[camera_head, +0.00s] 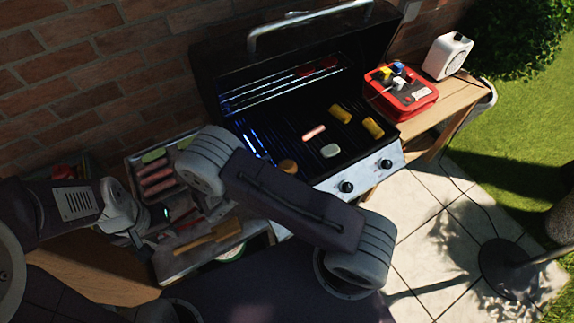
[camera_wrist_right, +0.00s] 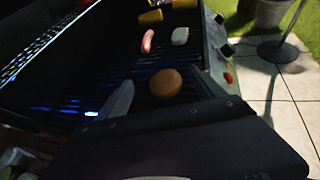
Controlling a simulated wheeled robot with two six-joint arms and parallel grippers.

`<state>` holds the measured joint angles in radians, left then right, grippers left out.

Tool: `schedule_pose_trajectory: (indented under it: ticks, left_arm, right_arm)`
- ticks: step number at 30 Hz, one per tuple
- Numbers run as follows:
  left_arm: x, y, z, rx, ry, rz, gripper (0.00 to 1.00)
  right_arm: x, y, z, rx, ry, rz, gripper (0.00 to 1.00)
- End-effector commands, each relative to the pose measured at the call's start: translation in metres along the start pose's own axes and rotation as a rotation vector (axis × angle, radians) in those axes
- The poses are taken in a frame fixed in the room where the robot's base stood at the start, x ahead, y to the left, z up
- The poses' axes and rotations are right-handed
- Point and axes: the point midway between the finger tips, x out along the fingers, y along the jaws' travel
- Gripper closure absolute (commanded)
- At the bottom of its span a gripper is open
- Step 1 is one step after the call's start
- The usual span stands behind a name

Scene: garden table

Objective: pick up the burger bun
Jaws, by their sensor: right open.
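The burger bun (camera_head: 288,166) is round and brown and lies on the front left part of the grill grate, partly hidden by my right arm. In the right wrist view the bun (camera_wrist_right: 166,83) shows between the fingers of my right gripper (camera_wrist_right: 163,92), which is open and empty. I cannot tell the exact gap between fingers and bun. In the head view my right gripper is mostly hidden behind its own arm. My left gripper (camera_head: 147,230) is over the side shelf left of the grill, small and dark; its finger state is unclear.
The open black grill also holds a sausage (camera_head: 314,132), a pale piece (camera_head: 330,151) and two corn pieces (camera_head: 373,128). A tray of sausages (camera_head: 155,181) and a wooden spatula (camera_head: 212,236) are at left. A red caddy (camera_head: 404,98) stands at right.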

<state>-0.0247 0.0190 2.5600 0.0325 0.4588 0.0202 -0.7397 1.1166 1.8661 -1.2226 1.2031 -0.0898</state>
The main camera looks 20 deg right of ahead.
Motion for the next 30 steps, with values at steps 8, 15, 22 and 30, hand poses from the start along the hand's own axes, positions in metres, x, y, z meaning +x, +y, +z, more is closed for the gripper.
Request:
schedule_pose_trajectory:
  ticks: [8,15,22,30]
  left_arm:
    - [-0.004,0.000,0.000,0.000,0.000,0.000,0.64]
    - [-0.016,0.000,-0.002,0.000,0.000,0.000,0.64]
    - [-0.026,0.001,-0.003,0.000,0.000,0.000,0.64]
    - [-0.037,0.001,-0.004,0.000,0.000,0.000,0.64]
  right_arm:
    - [-0.011,-0.004,-0.028,-0.106,-0.025,0.073,0.22]
    - [0.023,-0.002,-0.025,-0.106,-0.023,0.069,0.22]
    - [0.038,-0.003,-0.021,-0.105,-0.023,0.065,0.22]
    - [0.077,-0.001,-0.021,-0.104,-0.022,0.068,0.22]
